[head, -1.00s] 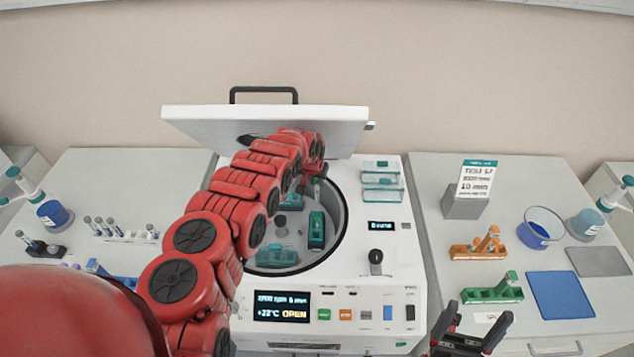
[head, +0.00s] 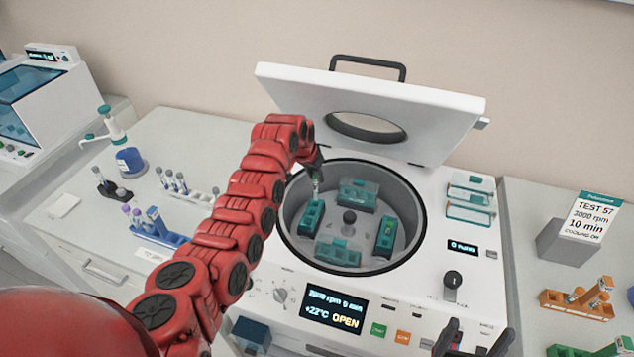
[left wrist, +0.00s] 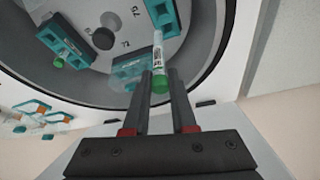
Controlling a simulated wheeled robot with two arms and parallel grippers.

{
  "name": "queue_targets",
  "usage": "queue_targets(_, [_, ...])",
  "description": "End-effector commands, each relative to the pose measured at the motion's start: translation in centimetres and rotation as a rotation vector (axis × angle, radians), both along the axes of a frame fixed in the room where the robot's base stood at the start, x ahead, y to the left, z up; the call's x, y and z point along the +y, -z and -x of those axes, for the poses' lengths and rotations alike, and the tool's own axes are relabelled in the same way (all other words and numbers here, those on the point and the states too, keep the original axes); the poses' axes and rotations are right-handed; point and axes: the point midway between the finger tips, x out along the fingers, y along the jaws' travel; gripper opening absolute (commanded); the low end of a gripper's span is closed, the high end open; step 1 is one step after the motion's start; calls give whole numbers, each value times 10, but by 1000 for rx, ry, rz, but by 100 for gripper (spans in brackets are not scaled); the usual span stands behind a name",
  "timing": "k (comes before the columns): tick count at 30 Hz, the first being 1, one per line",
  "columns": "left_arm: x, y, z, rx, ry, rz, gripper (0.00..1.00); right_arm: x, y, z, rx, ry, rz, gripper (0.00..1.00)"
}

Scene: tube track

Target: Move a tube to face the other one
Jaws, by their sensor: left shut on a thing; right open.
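The open centrifuge bowl (head: 408,190) holds a rotor with several teal buckets. My left gripper (head: 314,170) is at the bowl's back left, shut on a clear tube (head: 316,187) with a green cap (left wrist: 160,82). The held tube is over the back end of the left bucket (head: 312,218); whether it touches the bucket I cannot tell. The right bucket (head: 386,238), at left in the left wrist view (left wrist: 66,42), shows another green cap (left wrist: 58,63) at its end. The back bucket (head: 358,194) and front bucket (head: 338,252) show no clear tube. My right gripper (head: 472,346) is open and empty at the bottom edge.
The raised lid (head: 440,115) stands behind the bowl. The rotor hub (head: 349,217) rises in the middle. The panel screen (head: 334,310) reads OPEN. Tube racks (head: 158,232) stand on the left bench, an orange rack (head: 578,305) on the right.

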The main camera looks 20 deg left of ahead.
Motion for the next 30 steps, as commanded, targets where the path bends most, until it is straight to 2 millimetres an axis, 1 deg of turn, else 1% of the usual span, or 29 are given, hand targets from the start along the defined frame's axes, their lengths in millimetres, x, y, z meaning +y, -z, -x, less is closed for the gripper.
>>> queue_targets(1, [-1,2,1,-2,7,3,0,0,6,0,0,0,0,84])
queue_targets(5, [-1,-1,2,-5,17,4,0,0,6,0,0,0,0,84])
queue_targets(8, [0,2,3,-3,19,4,0,0,6,0,0,0,0,84])
queue_targets(16, [0,23,3,-2,17,3,0,0,7,0,0,0,0,84])
queue_targets(21, [0,38,3,-2,16,3,0,0,11,0,0,0,0,84])
queue_targets(25, [0,45,2,-4,16,3,0,0,12,0,0,0,0,84])
queue_targets(30, [0,46,2,-4,16,3,0,0,12,0,0,0,0,84])
